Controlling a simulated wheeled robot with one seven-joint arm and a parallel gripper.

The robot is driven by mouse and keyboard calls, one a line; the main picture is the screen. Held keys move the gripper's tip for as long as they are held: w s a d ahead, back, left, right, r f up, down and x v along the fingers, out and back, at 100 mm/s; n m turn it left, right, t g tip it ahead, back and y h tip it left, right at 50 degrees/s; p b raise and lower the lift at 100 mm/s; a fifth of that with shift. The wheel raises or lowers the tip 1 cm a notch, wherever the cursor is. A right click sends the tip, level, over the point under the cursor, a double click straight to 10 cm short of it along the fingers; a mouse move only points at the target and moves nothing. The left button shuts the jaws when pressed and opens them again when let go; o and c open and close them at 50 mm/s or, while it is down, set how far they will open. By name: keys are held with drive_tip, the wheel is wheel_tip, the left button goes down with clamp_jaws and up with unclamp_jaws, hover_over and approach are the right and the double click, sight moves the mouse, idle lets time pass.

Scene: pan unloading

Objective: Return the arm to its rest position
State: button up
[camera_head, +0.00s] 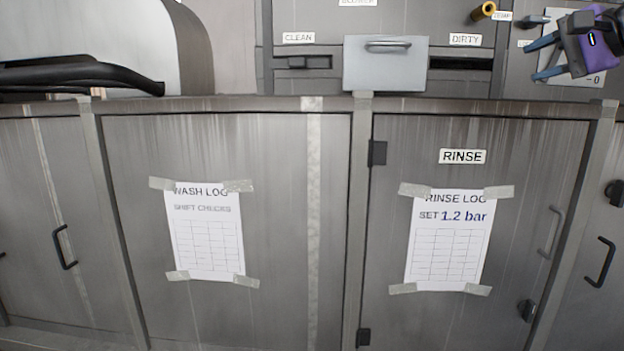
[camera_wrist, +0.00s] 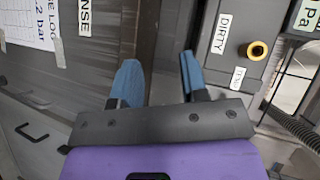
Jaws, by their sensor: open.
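My gripper (camera_head: 541,58) is at the upper right of the head view, in front of the panel beside the DIRTY label. Its blue fingers point left and are spread apart. In the wrist view my gripper (camera_wrist: 158,70) shows two blue fingers with an empty gap between them. Nothing is held. The rest of my arm is mostly out of the head view.
A grey cabinet with a RINSE door (camera_head: 463,220) fills the lower head view. A grey box with a handle (camera_head: 385,68) sits between the CLEAN and DIRTY labels. A brass fitting (camera_wrist: 257,50) is close right of my fingers. Black tubing (camera_head: 75,75) lies upper left.

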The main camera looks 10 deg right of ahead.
drive_tip(key=s+a+f+n+g, duration=0.5)
drive_tip(key=s+a+f, duration=0.1)
drive_tip(key=a+f, duration=0.55)
drive_tip(key=s+a+f+n+g+h, duration=0.1)
drive_tip(key=s+a+f+n+h, duration=0.1)
drive_tip(key=s+f, duration=0.3)
drive_tip(key=s+a+f+n+g+h, duration=0.1)
drive_tip(key=s+a+f+n+h, duration=0.2)
drive_tip(key=s+f+n, duration=0.2)
wheel_tip(320, 180, down, 3)
drive_tip(key=shift+s+a+g, duration=0.3)
drive_tip(key=shift+s+g, duration=0.1)
drive_tip(key=shift+s, duration=0.25)
